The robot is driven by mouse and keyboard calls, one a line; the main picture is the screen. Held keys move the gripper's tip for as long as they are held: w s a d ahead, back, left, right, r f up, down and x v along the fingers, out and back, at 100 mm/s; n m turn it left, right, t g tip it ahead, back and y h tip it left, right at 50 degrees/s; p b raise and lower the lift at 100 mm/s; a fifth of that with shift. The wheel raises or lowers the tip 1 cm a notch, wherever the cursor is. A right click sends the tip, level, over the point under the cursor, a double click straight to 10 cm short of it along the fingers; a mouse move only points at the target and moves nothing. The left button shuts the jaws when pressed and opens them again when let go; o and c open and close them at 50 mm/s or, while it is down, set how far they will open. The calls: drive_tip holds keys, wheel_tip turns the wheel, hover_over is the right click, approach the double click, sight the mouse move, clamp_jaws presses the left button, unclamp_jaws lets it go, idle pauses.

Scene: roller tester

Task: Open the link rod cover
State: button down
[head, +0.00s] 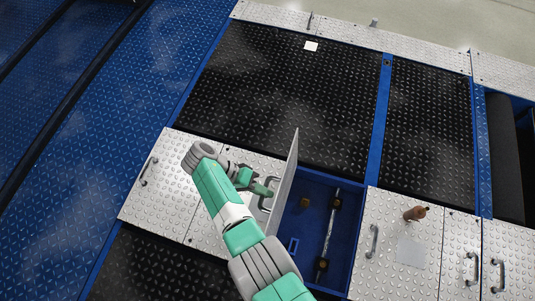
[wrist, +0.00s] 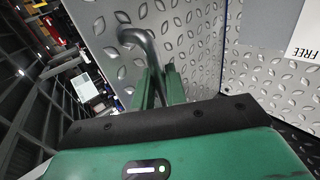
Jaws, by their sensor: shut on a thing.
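The link rod cover (head: 285,185) is a silver plate that stands steeply raised at the left edge of an open blue compartment (head: 310,190). In the wrist view its diamond-plate face (wrist: 185,35) fills the upper middle. A grey bar handle (wrist: 140,40) sits on that face. My gripper (head: 267,193) is on the left side of the raised cover. In the wrist view my gripper's green fingers (wrist: 160,88) are shut on the handle. Inside the compartment a metal rod (head: 330,228) with dark ends shows.
Other silver covers with handles lie flat on both sides, one at left (head: 160,180) and one at right (head: 385,245). A brown object (head: 415,213) stands on the right cover. Black diamond-plate panels (head: 300,95) lie beyond.

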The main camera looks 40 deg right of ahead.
drive_tip(key=shift+w+a+f, duration=0.1)
drive_tip(key=shift+a+f, duration=0.1)
drive_tip(key=shift+f, duration=0.2)
drive_tip(key=c, duration=1.7)
unclamp_jaws()
drive_tip(key=shift+o, duration=1.3)
drive_tip(key=shift+s, duration=0.35)
drive_tip(key=b+v, duration=0.3)
drive_tip(key=v, duration=0.5)
drive_tip(key=shift+w, duration=0.2)
